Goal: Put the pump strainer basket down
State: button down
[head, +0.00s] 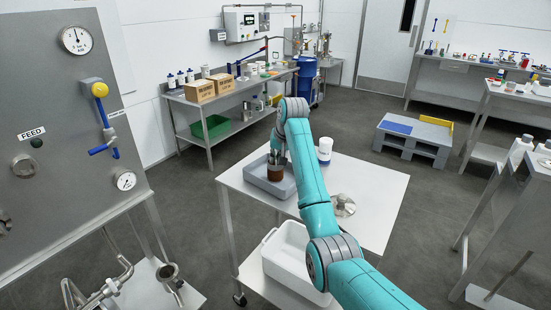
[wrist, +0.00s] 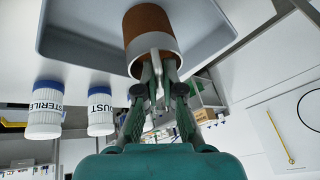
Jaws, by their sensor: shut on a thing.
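The pump strainer basket (head: 275,173) is a brown cylinder with a light grey rim and a grey handle. In the head view it is upright over the grey tray (head: 257,181) on the cart. My gripper (head: 276,156) is directly above it. In the wrist view the basket (wrist: 149,32) shows with the tray (wrist: 75,35) behind it, and my gripper (wrist: 157,85) is shut on its handle. I cannot tell whether the basket's bottom touches the tray floor.
A white cart top (head: 373,188) holds the tray, a white wipes tub (head: 325,150) and a round metal part (head: 342,205). A white bin (head: 290,258) is on the lower shelf. Bare cart top lies to the right of the tray. A grey pallet (head: 410,143) is on the floor beyond.

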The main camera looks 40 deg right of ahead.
jog(key=shift+f, duration=0.15)
jog(key=c, duration=1.3)
grip_release()
